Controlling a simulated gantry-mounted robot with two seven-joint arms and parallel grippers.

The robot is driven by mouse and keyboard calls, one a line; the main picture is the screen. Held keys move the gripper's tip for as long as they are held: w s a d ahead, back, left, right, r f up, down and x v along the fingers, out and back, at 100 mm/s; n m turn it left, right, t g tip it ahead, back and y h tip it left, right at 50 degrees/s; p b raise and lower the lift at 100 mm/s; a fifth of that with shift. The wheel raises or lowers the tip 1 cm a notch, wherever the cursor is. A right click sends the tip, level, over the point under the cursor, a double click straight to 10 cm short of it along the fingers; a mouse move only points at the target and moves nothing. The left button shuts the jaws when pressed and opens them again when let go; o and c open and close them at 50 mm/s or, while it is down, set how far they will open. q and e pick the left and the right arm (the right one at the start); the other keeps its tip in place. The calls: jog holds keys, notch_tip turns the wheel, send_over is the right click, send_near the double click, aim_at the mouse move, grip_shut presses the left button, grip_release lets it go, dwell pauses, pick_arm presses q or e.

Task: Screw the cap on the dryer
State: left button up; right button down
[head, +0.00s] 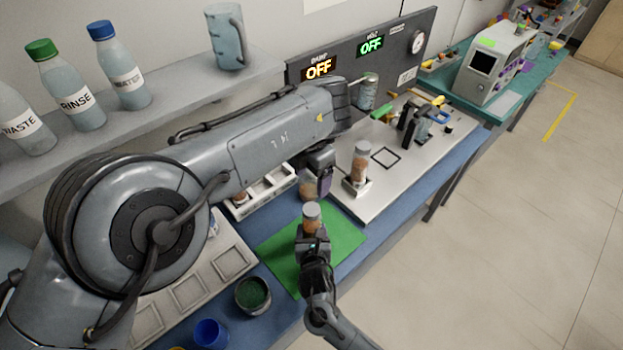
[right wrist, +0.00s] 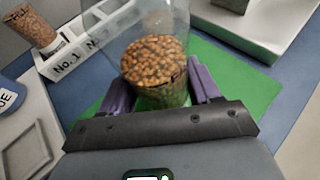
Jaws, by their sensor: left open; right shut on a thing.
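My right gripper (head: 313,242) is shut on a clear container of brown particles (head: 312,216), held upright over the green mat. In the right wrist view, the purple fingers (right wrist: 158,90) stand either side of that container (right wrist: 154,62); its top is cut off by the frame. My left gripper (head: 323,180) is open and points down, just beyond the held container. A clear, brownish jar (head: 308,187) shows close beside it; contact cannot be told. The wall panel (head: 395,45) carries two OFF displays and a gauge. A clear vessel (head: 367,93) stands before it. No separate cap is clearly visible.
The green mat (head: 345,248) lies on the blue table. A capped bottle of brown particles (head: 361,158) stands on the white board (head: 395,185). A white rack (head: 262,196) lies left. A bowl of green particles (head: 253,293) and blue cup (head: 209,333) are in front. Labelled bottles line the shelf.

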jog(key=shift+c, duration=0.8)
grip_release()
jog(key=shift+s+r, duration=0.25)
jog(key=shift+s, duration=0.2)
jog(key=p+v, duration=0.3)
jog(key=v, duration=0.6)
jog(key=shift+s, duration=0.4)
